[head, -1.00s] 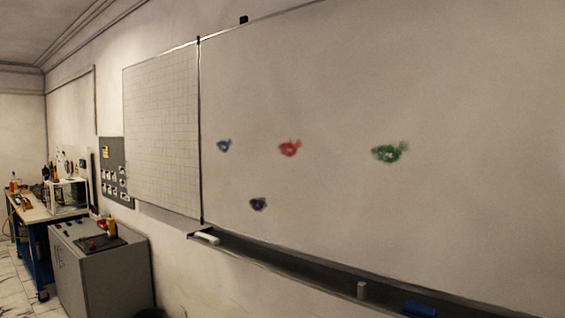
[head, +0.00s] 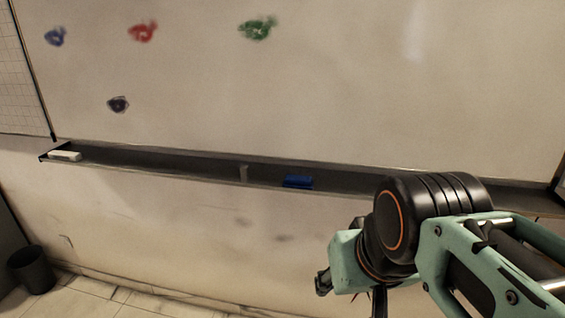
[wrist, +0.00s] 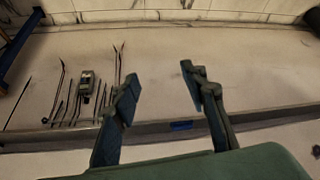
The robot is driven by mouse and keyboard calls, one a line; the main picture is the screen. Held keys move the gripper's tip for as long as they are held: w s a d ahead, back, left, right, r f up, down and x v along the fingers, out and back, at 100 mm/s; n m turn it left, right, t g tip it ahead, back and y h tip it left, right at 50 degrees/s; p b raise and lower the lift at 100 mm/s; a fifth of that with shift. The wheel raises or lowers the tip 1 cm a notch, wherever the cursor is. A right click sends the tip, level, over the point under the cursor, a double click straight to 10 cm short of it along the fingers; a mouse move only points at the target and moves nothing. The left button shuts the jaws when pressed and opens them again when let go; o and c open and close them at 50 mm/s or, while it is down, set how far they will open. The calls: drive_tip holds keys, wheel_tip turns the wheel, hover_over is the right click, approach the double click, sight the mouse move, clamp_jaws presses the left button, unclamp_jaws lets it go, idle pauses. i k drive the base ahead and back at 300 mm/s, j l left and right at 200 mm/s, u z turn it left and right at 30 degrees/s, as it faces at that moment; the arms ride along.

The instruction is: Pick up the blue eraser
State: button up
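The blue eraser (head: 298,181) lies in the dark tray (head: 200,164) along the bottom of the whiteboard, right of the middle of the head view. In the wrist view the eraser (wrist: 181,125) is a small blue patch, seen in the gap between the fingers and some way beyond them. My gripper (wrist: 160,73) has its two dark fingers spread, with nothing between them. In the head view my arm is at lower right, in front of and below the tray. The gripper is only partly seen there, apart from the eraser.
A small grey block (head: 243,173) stands in the tray left of the eraser. A white eraser-like block (head: 65,156) lies at the tray's left end. A dark bin (head: 30,268) stands on the floor at left. The whiteboard (head: 330,90) bears coloured smudges.

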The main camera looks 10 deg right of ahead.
sight(291, 181)
drive_tip(key=i+l, duration=0.15)
drive_tip(key=i, duration=0.35)
drive_tip(key=i+l, duration=0.1)
drive_tip(key=i, duration=0.4)
drive_tip(key=i+j, duration=0.15)
drive_tip(key=i, duration=0.2)
